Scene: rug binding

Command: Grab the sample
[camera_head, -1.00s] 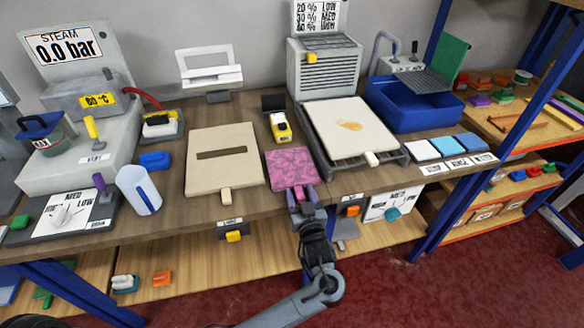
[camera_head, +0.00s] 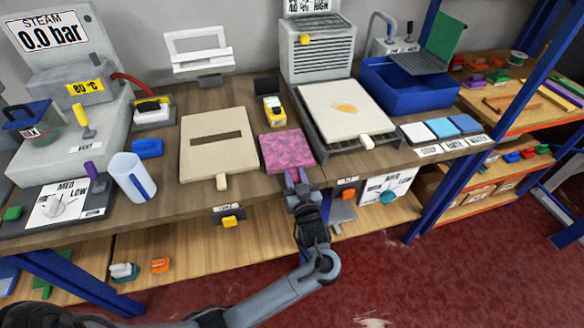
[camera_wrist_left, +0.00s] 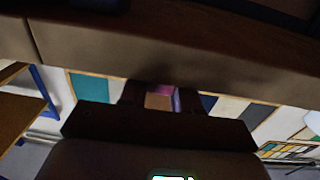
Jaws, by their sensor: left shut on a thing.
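The sample (camera_head: 287,151) is a pink-magenta patterned square. It lies flat at the front edge of the wooden bench, between the beige slotted board (camera_head: 218,170) and the grey tray stand (camera_head: 335,145). My left gripper (camera_head: 293,179) is at the sample's near edge, shut on it. In the left wrist view a small pink patch of the sample (camera_wrist_left: 161,89) shows between the dark fingers; the rest is hidden there. My right gripper is in neither view.
A yellow device (camera_head: 273,110) stands behind the sample. A clear cup (camera_head: 132,177) and blue block (camera_head: 147,148) sit left; a blue sink (camera_head: 410,110) is right. A lower shelf (camera_head: 180,260) runs under the bench. The floor in front is open.

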